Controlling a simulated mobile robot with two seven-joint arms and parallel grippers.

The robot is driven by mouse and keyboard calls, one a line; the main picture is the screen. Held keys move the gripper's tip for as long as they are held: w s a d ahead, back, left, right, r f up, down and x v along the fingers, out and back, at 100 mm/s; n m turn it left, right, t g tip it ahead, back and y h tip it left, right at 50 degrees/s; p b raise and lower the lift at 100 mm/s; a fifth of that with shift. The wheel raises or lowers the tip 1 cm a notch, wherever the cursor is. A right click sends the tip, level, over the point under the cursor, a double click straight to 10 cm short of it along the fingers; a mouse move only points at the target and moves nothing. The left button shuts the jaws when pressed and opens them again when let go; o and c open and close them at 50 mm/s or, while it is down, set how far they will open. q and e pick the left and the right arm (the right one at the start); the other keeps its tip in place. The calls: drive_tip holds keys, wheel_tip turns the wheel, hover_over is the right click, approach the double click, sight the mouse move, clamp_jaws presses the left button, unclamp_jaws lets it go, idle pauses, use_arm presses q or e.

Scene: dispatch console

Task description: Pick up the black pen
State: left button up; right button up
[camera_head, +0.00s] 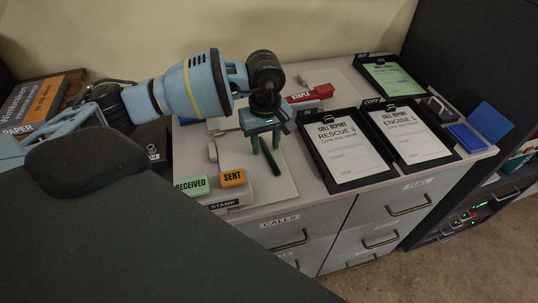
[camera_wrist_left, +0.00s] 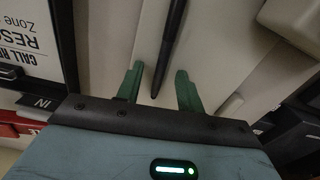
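The black pen (camera_head: 271,160) lies on the light top of the drawer cabinet, left of the RESCUE 3 clipboard. My left gripper (camera_head: 265,143) is above the pen's far end, with its green fingers pointing down. In the left wrist view the pen (camera_wrist_left: 174,40) runs from the top edge down to a point between the two fingertips. The left gripper (camera_wrist_left: 160,82) is open there, with a gap on both sides of the pen. I cannot tell how high the fingertips are above the surface. My right gripper is not in view.
The RESCUE 3 clipboard (camera_head: 345,150) and ENGINE 1 clipboard (camera_head: 411,134) lie to the right. The green RECEIVED stamp (camera_head: 191,184) and orange SENT stamp (camera_head: 233,177) stand front left. A blue ink pad (camera_head: 466,138) is far right.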

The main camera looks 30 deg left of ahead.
use_arm(q)
clamp_jaws()
idle(0.3)
